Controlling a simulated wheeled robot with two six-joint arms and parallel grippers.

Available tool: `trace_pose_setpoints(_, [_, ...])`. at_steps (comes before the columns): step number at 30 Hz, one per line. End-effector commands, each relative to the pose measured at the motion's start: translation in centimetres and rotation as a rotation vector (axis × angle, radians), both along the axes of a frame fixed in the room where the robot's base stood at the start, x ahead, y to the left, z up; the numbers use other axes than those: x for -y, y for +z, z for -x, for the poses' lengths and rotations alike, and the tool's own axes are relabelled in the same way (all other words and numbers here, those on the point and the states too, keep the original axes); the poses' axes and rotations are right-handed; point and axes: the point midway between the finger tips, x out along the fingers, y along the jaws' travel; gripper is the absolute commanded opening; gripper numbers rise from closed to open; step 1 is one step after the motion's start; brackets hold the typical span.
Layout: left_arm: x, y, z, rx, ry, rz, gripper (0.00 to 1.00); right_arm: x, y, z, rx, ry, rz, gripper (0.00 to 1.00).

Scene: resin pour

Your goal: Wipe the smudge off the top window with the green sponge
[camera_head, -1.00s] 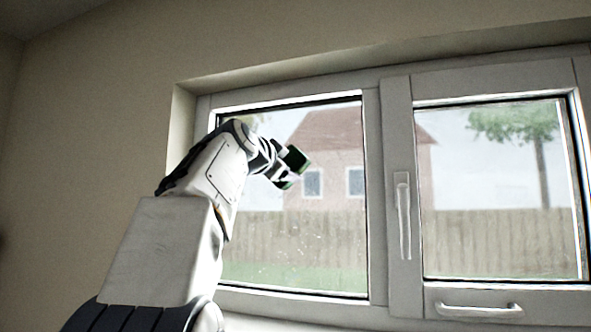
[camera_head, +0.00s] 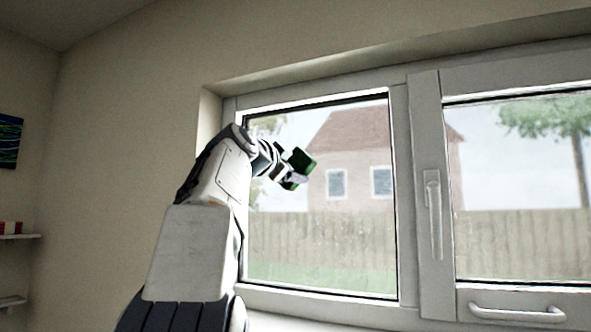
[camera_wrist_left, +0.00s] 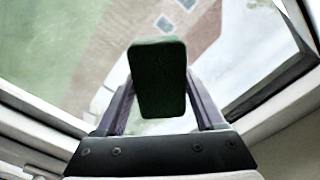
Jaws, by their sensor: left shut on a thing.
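The green sponge (camera_head: 302,160) is held in my left gripper (camera_head: 291,170), which is raised in front of the left window pane (camera_head: 330,240). In the left wrist view the dark green sponge (camera_wrist_left: 158,75) sits upright between the two fingers of my left gripper (camera_wrist_left: 160,100), with the glass behind it. I cannot tell whether the sponge touches the glass. A clear smudge is hard to make out; only faint pale marks show on the lower part of the left pane. My right gripper is not in view.
The white frame (camera_head: 408,200) divides the left pane from the right pane (camera_head: 520,190). A vertical handle (camera_head: 433,215) and a lower bar handle (camera_head: 515,312) stick out from the frame. Shelves (camera_head: 18,237) and a dark picture (camera_head: 10,140) are at the far left wall.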

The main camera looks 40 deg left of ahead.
Motion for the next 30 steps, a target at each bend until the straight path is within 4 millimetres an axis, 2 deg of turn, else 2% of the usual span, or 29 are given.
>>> trace_pose_setpoints(5, [0.0, -0.3, 0.5, -0.003, 0.001, 0.001, 0.26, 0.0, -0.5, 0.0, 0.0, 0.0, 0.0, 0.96])
trace_pose_setpoints(21, [1.4, -0.1, 5.5, 0.0, 0.0, 0.0, 0.26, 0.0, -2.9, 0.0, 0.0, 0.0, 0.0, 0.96])
trace_pose_setpoints(30, [1.5, 0.0, 5.9, 0.0, -0.001, 0.001, 0.26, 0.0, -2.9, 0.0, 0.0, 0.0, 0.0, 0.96])
